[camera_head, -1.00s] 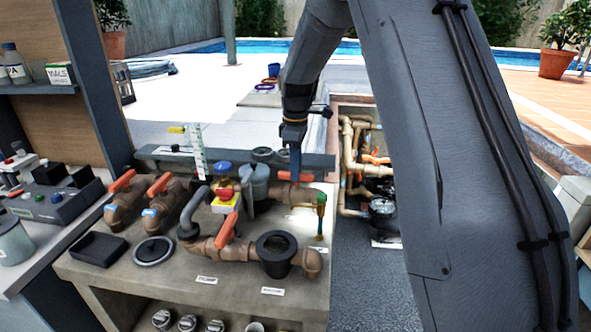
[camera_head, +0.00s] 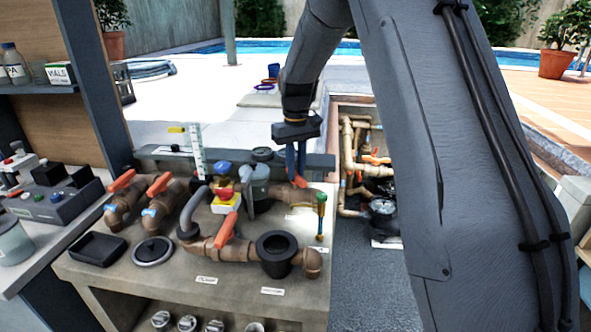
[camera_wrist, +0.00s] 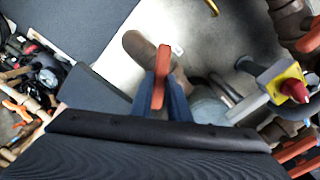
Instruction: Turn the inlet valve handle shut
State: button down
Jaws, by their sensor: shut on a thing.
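An orange valve handle (camera_head: 300,182) sits on the brown pipe (camera_head: 283,194) at the back right of the grey bench. My gripper (camera_head: 297,174) is over it, blue fingers pointing down. In the wrist view, the handle (camera_wrist: 161,76) stands between the two blue fingers (camera_wrist: 163,100), which are shut on it. There the handle lies at an angle across the pipe (camera_wrist: 138,47). The fingers hide part of the handle and pipe. I cannot read a label that tells which valve this is.
More orange handles stand at the left (camera_head: 122,180) and (camera_head: 160,184) and at the front (camera_head: 226,228). A yellow-and-red valve (camera_head: 225,197) and a green-topped brass fitting (camera_head: 321,205) flank the gripped valve. A pit with pipes (camera_head: 350,165) lies right of the bench.

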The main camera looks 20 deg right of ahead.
aim_at(296, 174)
jog(key=m, duration=0.6)
jog(key=shift+m, duration=0.4)
dwell(0.4)
jog(key=c, duration=1.7)
grip_release()
jog(key=shift+r+b, duration=1.3)
jog(key=shift+r, duration=2.65)
